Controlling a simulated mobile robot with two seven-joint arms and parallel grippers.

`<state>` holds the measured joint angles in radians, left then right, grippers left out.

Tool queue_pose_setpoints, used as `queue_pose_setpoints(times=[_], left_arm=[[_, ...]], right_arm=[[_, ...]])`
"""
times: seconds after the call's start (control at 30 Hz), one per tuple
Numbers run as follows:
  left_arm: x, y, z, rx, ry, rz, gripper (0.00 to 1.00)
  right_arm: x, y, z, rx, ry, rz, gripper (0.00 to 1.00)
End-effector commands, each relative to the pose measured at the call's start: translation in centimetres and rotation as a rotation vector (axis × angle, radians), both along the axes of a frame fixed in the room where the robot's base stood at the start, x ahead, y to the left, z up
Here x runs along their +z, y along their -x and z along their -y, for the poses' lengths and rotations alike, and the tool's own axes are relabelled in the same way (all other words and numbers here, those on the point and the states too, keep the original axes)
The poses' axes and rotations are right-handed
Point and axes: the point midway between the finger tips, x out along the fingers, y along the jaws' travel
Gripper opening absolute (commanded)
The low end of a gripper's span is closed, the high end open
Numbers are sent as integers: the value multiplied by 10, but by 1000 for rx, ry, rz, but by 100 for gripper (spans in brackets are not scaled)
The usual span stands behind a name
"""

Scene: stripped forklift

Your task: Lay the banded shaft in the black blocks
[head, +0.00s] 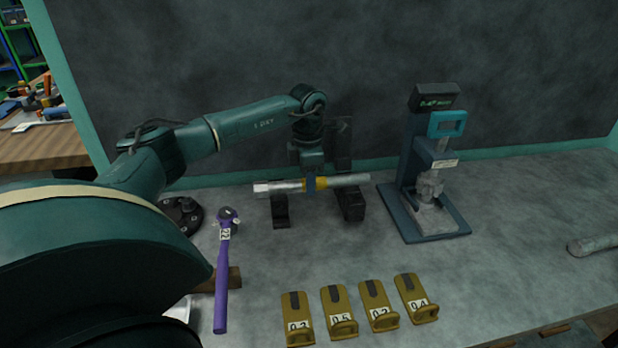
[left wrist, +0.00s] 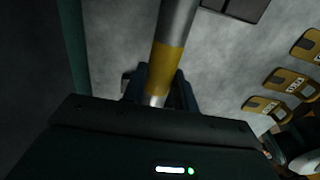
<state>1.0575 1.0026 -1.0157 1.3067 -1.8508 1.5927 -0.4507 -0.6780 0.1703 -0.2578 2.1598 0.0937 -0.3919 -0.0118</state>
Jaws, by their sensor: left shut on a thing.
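The banded shaft (head: 343,179) is a silver rod with a yellow band and a pale left end. My left gripper (head: 310,184) is shut on it near the band, and the shaft lies roughly level. The shaft also shows in the left wrist view (left wrist: 174,32), running up from between the fingers (left wrist: 158,90). The black blocks stand below it: a left one (head: 280,212) and a right one (head: 351,205). In the head view the shaft passes over both blocks; I cannot tell whether it touches them. My right gripper does not show.
Several yellow numbered tags (head: 340,309) lie at the front. A purple-handled tool (head: 222,275) lies left of the blocks. A blue stand with a display (head: 423,185) stands right of them. A grey cylinder (head: 594,245) lies far right. The bench between stand and cylinder is clear.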

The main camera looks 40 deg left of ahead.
Motion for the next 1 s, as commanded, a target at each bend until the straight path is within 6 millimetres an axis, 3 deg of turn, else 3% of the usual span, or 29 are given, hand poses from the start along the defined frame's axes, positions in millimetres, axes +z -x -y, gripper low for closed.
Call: queue_pose_setpoints(times=[0.23,0.27,0.53,0.8,1.0], left_arm=[[2,-1,0,0,1,6,1],[2,-1,0,0,1,6,30],[0,0,0,0,0,2,52],[-3,1,0,0,-1,-4,54],[21,0,0,0,0,4,54]], right_arm=[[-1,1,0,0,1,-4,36],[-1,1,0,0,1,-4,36],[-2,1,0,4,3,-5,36],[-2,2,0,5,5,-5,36],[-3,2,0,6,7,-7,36]])
